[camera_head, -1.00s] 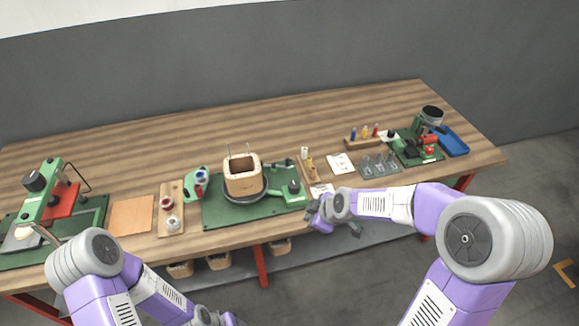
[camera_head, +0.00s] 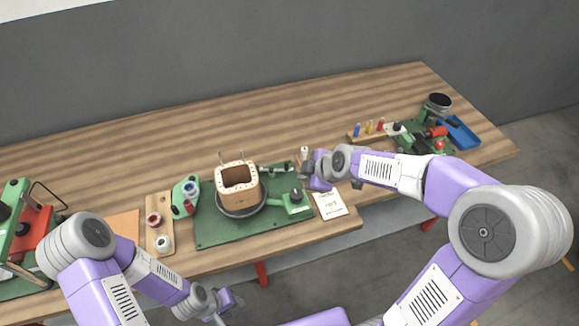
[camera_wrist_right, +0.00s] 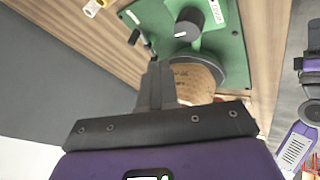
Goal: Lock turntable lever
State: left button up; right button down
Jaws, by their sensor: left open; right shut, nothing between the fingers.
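The turntable (camera_head: 229,213) is a dark round ring on a green base plate (camera_head: 222,235), with a square wooden coil former (camera_head: 238,184) standing on it. To its right is a green block with a black knob (camera_head: 296,196), also in the right wrist view (camera_wrist_right: 190,20). A dark bar (camera_head: 275,170) lies behind that block; I cannot tell which part is the lever. My right gripper (camera_head: 304,166) is shut and empty near the bar's right end; its fingers (camera_wrist_right: 155,84) point toward the plate. Contact cannot be told. My left gripper (camera_head: 230,299) is open, low in front of the table.
A paper card (camera_head: 329,206) lies right of the plate. A green holder (camera_head: 186,192) and a wooden tray with spools (camera_head: 158,228) stand to the left. A blue bin (camera_head: 460,134) is at the far right. The back of the table (camera_head: 200,150) is clear.

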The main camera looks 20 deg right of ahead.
jog(key=b+x, duration=0.2)
jog(key=x, duration=0.9)
jog(key=shift+d, duration=0.1)
jog(key=shift+w+d+r, duration=0.15)
jog(key=shift+w+r, duration=0.05)
jog(key=shift+w, duration=0.35)
jog(key=shift+w+d+r, duration=0.15)
jog(key=shift+w+d, duration=0.05)
jog(key=shift+w, duration=0.4)
jog(key=shift+w+d, duration=0.15)
jog(key=shift+w, duration=0.5)
